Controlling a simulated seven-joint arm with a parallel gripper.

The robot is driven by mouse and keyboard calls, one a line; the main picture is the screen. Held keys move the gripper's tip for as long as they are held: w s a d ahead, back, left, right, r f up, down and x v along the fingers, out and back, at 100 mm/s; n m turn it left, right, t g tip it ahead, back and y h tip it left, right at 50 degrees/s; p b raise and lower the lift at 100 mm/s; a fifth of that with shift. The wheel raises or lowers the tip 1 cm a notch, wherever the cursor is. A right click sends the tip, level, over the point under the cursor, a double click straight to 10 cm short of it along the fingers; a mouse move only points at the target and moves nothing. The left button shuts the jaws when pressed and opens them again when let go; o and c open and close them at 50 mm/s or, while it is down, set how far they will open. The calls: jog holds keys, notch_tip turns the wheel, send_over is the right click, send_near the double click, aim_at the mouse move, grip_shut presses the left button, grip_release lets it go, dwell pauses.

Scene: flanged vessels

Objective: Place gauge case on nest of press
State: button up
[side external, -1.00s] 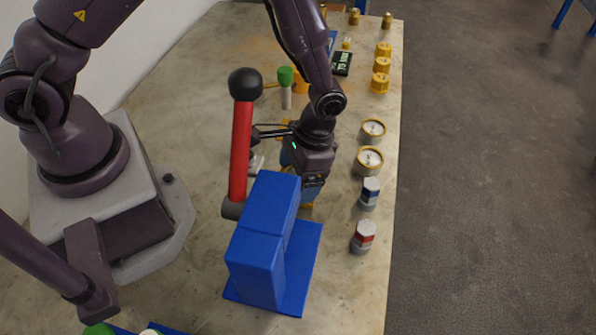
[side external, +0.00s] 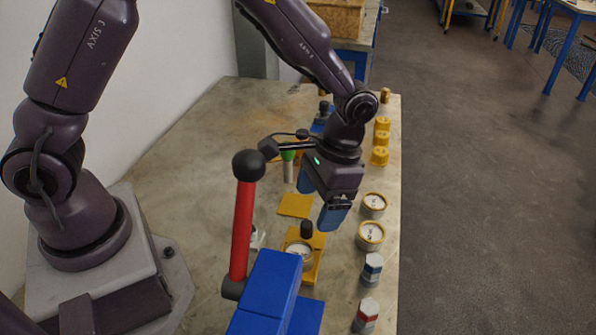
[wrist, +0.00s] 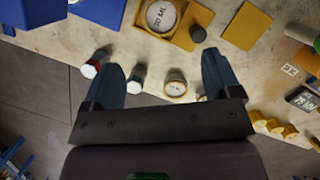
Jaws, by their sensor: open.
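The press has a blue body (side external: 268,290) and a red lever (side external: 242,230) with a black ball, standing upright. Beside the body is its yellow nest (side external: 318,244) with a black knob. A round gauge case (side external: 299,249) with a pale face sits on the nest, face up; the wrist view also shows this case (wrist: 161,15), cut by the top edge. My gripper (side external: 321,197) is open and empty, raised above the table beyond the nest. In the wrist view its fingers (wrist: 158,58) are wide apart with nothing between them.
Two more round gauges (side external: 371,234) (side external: 374,203) stand near the right table edge. Red-banded (side external: 367,313) and blue-banded (side external: 372,268) hexagonal pieces stand in front of them. Several yellow parts (side external: 380,155) stand farther back. A flat yellow plate (side external: 295,205) lies beyond the nest.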

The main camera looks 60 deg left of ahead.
jog(key=s+a+r+n+t, duration=0.1)
jog(key=s+a+r+t, duration=0.3)
jog(key=s+r, duration=0.3)
jog(key=s+a+r+n+t, duration=0.1)
jog(key=s+a+r+t, duration=0.3)
jog(key=r, duration=0.9)
jog(key=s+a, duration=0.2)
jog(key=s, duration=0.1)
jog(key=shift+r+t+h, duration=0.3)
